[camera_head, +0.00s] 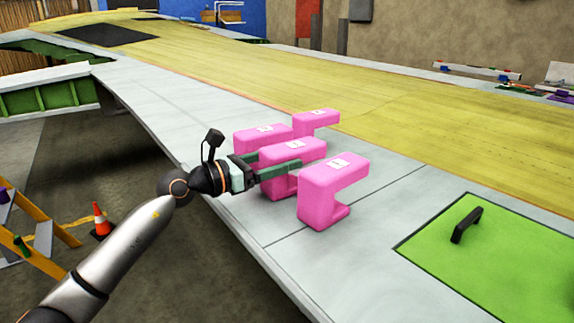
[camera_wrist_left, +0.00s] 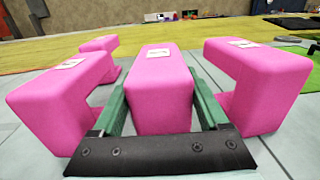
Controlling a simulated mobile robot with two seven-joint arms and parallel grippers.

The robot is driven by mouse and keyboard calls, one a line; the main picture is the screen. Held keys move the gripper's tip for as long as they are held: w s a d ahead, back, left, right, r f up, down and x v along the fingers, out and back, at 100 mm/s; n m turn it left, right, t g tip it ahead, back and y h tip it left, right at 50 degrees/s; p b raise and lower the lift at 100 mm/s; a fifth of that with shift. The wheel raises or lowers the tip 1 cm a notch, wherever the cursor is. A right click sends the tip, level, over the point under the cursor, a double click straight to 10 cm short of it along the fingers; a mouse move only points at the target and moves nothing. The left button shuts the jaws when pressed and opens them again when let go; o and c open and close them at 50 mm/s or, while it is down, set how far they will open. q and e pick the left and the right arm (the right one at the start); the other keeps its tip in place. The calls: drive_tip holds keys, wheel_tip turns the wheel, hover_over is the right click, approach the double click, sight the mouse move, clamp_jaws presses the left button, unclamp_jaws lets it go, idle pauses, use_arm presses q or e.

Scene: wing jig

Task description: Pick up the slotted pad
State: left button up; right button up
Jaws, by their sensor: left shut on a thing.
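Several pink slotted pads with white labels stand on the grey wing surface. My left gripper (camera_head: 279,164) is shut on one pink pad (camera_head: 302,149), with a green finger along each side. In the left wrist view this pad (camera_wrist_left: 160,92) sits between the two fingers (camera_wrist_left: 161,105). I cannot tell whether it touches the surface. Another pad (camera_head: 333,178) stands just to its right, and its open slot shows. Two more pads, one (camera_head: 255,138) behind on the left and one (camera_head: 316,120) farther back, stand close by. My right gripper is not in view.
A green panel (camera_head: 490,265) with a black handle (camera_head: 466,224) lies at the right. The wing's near edge drops to the floor, where an orange cone (camera_head: 101,222) and a yellow ladder (camera_head: 42,232) stand. The yellow wing area (camera_head: 400,110) beyond the pads is clear.

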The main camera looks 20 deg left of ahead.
use_arm(q)
drive_tip(key=c, duration=0.9)
